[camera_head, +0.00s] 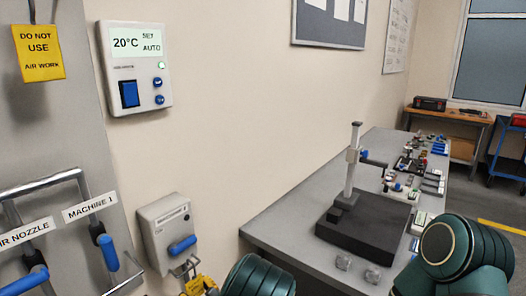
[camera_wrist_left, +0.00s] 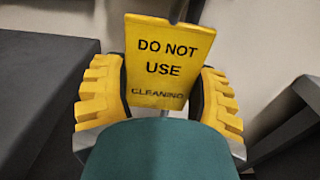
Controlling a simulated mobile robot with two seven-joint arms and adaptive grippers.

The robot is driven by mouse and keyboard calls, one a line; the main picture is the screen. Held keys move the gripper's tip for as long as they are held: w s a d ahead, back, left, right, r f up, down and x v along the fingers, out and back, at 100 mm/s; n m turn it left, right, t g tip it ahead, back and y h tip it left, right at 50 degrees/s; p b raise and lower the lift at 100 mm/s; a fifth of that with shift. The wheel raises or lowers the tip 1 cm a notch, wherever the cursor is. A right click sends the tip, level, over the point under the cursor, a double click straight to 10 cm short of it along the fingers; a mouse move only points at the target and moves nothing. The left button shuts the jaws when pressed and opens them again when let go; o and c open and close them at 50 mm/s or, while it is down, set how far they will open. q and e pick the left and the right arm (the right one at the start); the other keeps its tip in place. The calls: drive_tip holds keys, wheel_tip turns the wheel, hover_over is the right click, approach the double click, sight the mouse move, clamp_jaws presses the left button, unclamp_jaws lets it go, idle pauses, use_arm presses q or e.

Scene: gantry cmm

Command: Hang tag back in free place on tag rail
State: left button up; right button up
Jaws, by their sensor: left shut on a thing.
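My left gripper (camera_head: 200,286) shows its yellow fingers at the bottom edge of the head view, just below a grey wall box. In the left wrist view my left gripper (camera_wrist_left: 162,100) is shut on a yellow tag (camera_wrist_left: 160,62) reading DO NOT USE CLEANING. Another yellow tag (camera_head: 38,52), reading DO NOT USE AIR WORK, hangs at the upper left of the head view. What it hangs from is mostly cut off, so I cannot make out the tag rail. My right gripper is out of view.
The grey box (camera_head: 165,235) with a blue handle and a thermostat panel (camera_head: 135,68) stick out from the wall. Pipes with blue valve levers (camera_head: 108,252) stand at lower left. A grey bench (camera_head: 285,220) with a black-based measuring stand (camera_head: 365,222) runs along the wall.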

use_arm(q)
drive_tip(key=p+v, duration=0.1)
drive_tip(key=v, duration=0.8)
idle(0.7)
